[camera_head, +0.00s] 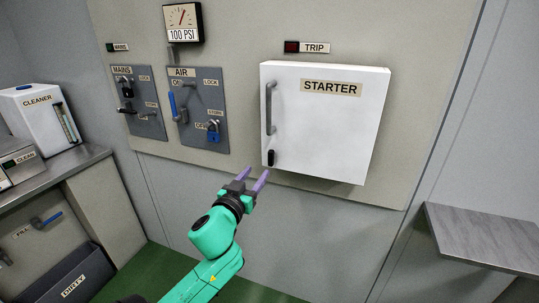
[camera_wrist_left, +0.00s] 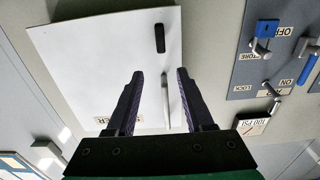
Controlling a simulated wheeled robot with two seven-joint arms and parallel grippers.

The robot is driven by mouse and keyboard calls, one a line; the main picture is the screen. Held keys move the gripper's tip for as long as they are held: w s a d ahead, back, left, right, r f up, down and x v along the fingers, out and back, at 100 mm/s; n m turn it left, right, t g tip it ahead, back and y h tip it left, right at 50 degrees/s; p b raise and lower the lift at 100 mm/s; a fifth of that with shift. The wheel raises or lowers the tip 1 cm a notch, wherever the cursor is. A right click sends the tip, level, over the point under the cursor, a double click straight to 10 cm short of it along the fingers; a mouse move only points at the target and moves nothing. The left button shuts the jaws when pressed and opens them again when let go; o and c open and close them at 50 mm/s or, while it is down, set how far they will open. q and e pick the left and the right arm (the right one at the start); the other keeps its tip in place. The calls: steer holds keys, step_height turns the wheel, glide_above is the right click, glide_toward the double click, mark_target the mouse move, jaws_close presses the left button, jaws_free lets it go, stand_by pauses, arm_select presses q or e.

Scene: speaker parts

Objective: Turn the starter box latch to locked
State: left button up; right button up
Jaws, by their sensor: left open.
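The white starter box (camera_head: 335,130) is mounted on the wall panel with its door shut. Its black latch (camera_head: 271,158) is at the lower left of the door, below the grey bar handle (camera_head: 269,108), and stands about upright. My left gripper (camera_head: 253,177) is open and empty, just below and left of the latch, apart from the box. In the left wrist view, which is turned over, the latch (camera_wrist_left: 160,38) lies beyond and between the open fingertips (camera_wrist_left: 160,74). The handle (camera_wrist_left: 166,102) shows between the fingers. My right gripper is not in view.
The AIR panel (camera_head: 198,105) with a blue lever and blue padlock is left of the box. The MAINS panel (camera_head: 138,100) is farther left. A gauge (camera_head: 182,20) is above. A grey shelf (camera_head: 490,238) juts out at lower right. The wall below the box is clear.

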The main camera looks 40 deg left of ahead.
mark_target(270, 154)
arm_select(q)
steer(key=x, duration=0.3)
steer(key=p+x, duration=0.1)
steer(key=x, duration=0.6)
steer(key=shift+w+a, duration=0.1)
steer(key=shift+a, duration=0.25)
steer(key=shift+w+f, duration=0.1)
steer(key=shift+w, duration=0.35)
jaws_close()
